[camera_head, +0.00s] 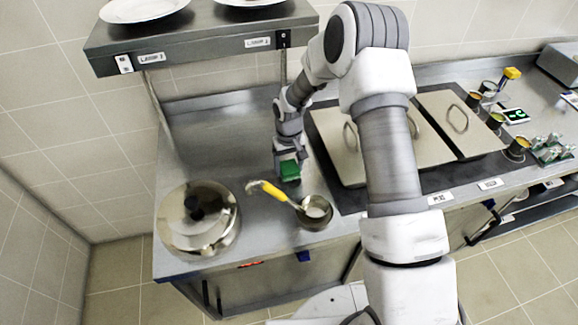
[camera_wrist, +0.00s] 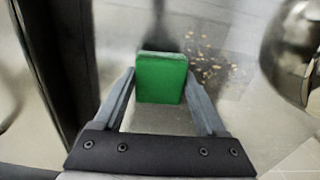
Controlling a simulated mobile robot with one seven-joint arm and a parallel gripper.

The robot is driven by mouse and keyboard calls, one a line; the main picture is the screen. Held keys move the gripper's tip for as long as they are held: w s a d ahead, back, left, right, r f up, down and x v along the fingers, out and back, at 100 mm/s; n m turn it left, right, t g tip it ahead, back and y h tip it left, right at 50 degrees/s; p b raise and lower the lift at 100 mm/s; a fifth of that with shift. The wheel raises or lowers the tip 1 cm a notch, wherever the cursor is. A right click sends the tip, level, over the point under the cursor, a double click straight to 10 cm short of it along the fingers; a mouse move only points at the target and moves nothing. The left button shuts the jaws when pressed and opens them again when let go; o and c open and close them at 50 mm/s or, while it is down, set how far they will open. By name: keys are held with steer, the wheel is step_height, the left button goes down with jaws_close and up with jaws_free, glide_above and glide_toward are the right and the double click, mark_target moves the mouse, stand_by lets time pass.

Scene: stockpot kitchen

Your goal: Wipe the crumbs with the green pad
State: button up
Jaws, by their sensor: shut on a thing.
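The green pad (camera_head: 290,171) is a small block between the fingers of my gripper (camera_head: 288,166), over the steel counter left of the hob. In the wrist view the same green pad (camera_wrist: 161,78) sits upright between the two fingers of my gripper (camera_wrist: 163,88), which are shut on it. Crumbs (camera_wrist: 208,58) lie scattered on the counter just beyond and to the right of the pad. I cannot tell whether the pad touches the counter. I cannot make out the crumbs in the head view.
A lidded steel pot (camera_head: 198,222) stands at the counter's front left. Covered hob panels (camera_head: 345,135) lie to the right. A shelf (camera_head: 200,42) with plates overhangs the back left. The back-left counter is clear.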

mark_target(256, 189)
steer(key=shift+f+b, duration=0.9)
steer(key=shift+f, duration=0.1)
